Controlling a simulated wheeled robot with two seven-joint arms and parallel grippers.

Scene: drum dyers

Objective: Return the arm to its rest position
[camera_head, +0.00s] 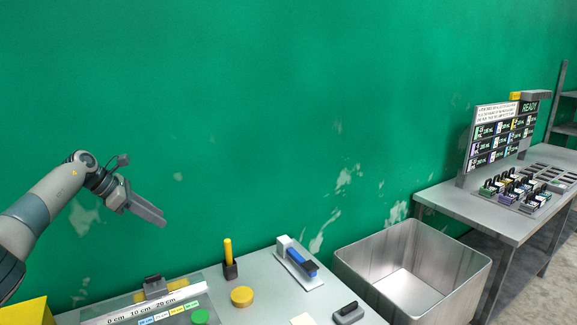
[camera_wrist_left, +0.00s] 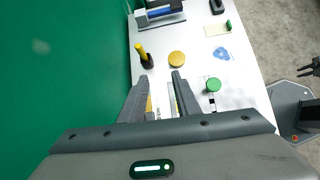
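My left arm comes in from the left in the head view. Its gripper (camera_head: 150,208) is raised in front of the green wall, above and behind the worktable (camera_head: 265,285). In the left wrist view the two fingers of the left gripper (camera_wrist_left: 161,78) stand apart with nothing between them, above the table. A small dark two-pronged shape at the right edge of the left wrist view looks like my right gripper (camera_wrist_left: 309,68). Its prongs appear apart and empty, over the floor. The right arm does not show in the head view.
The table holds a yellow-handled tool in a dark holder (camera_head: 229,260), a yellow disc (camera_head: 242,296), a green disc (camera_head: 199,317) and a blue-and-white device (camera_head: 298,262). A metal bin (camera_head: 457,285) stands right of it. A second table (camera_head: 470,212) bears cartridges and a display board.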

